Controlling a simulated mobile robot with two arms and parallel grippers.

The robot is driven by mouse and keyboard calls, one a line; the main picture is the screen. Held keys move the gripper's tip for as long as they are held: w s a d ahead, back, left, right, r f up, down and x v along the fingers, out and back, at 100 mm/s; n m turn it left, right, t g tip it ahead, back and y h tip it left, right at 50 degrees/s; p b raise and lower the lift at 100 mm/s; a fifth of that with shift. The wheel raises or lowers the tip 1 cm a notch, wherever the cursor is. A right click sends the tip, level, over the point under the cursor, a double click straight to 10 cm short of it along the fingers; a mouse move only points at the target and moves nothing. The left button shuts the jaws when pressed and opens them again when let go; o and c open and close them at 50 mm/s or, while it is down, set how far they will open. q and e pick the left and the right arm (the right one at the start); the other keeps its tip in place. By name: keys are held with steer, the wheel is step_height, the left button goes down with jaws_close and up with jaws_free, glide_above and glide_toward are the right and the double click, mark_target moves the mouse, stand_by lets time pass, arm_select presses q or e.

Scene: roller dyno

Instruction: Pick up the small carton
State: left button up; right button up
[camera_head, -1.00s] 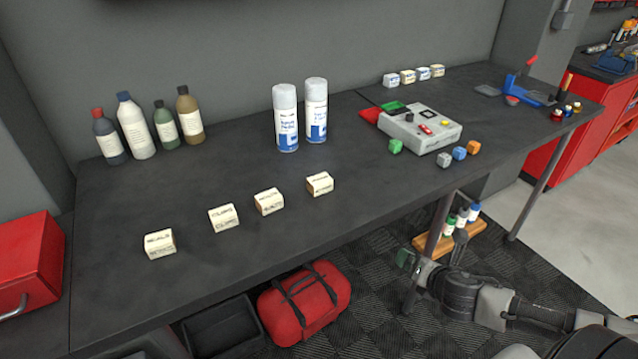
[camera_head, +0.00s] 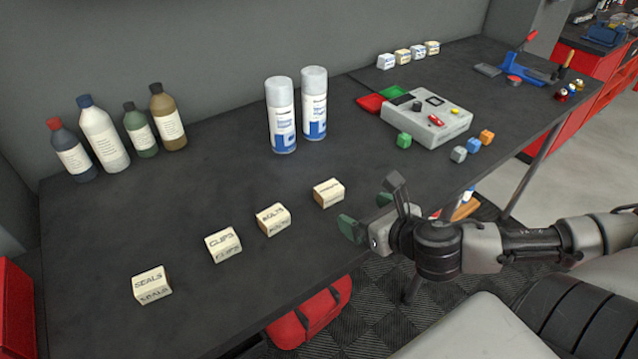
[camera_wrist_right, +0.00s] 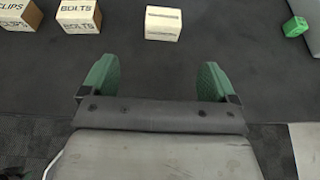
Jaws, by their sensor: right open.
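Several small cream cartons stand in a row along the front of the dark bench. They are the SEALS carton (camera_head: 152,285), the CLIPS carton (camera_head: 223,245), the BOLTS carton (camera_head: 272,219) and a fourth carton (camera_head: 328,193) whose label I cannot read. My right gripper (camera_head: 368,214) is open and empty at the bench's front edge, just right of the fourth carton. In the right wrist view the fourth carton (camera_wrist_right: 163,24) lies ahead of the open green fingers (camera_wrist_right: 157,82), apart from them. The BOLTS carton (camera_wrist_right: 79,16) and CLIPS carton (camera_wrist_right: 20,14) are to its left. My left gripper is not in view.
Two spray cans (camera_head: 281,115) stand mid-bench, and several bottles (camera_head: 102,137) stand at the back left. A grey control box (camera_head: 430,118) and coloured cubes (camera_head: 459,153) are to the right. A red bag (camera_head: 312,318) is on the floor. The bench around the cartons is clear.

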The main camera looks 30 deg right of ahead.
mark_target(335, 194)
steer(key=shift+w, duration=0.2)
steer(key=shift+w+f, duration=0.25)
steer(key=shift+w, duration=0.2)
steer(key=x, duration=0.3)
steer(key=shift+w, duration=0.5)
steer(key=p+x, duration=0.1)
steer(key=x, duration=0.2)
steer(key=shift+w+d, duration=0.1)
steer(key=shift+w, duration=0.3)
steer(key=shift+w+f, duration=0.3)
steer(key=shift+w, duration=0.15)
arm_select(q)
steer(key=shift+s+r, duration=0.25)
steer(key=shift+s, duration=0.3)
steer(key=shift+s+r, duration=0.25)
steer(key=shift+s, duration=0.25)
arm_select(e)
steer(key=shift+s, duration=0.1)
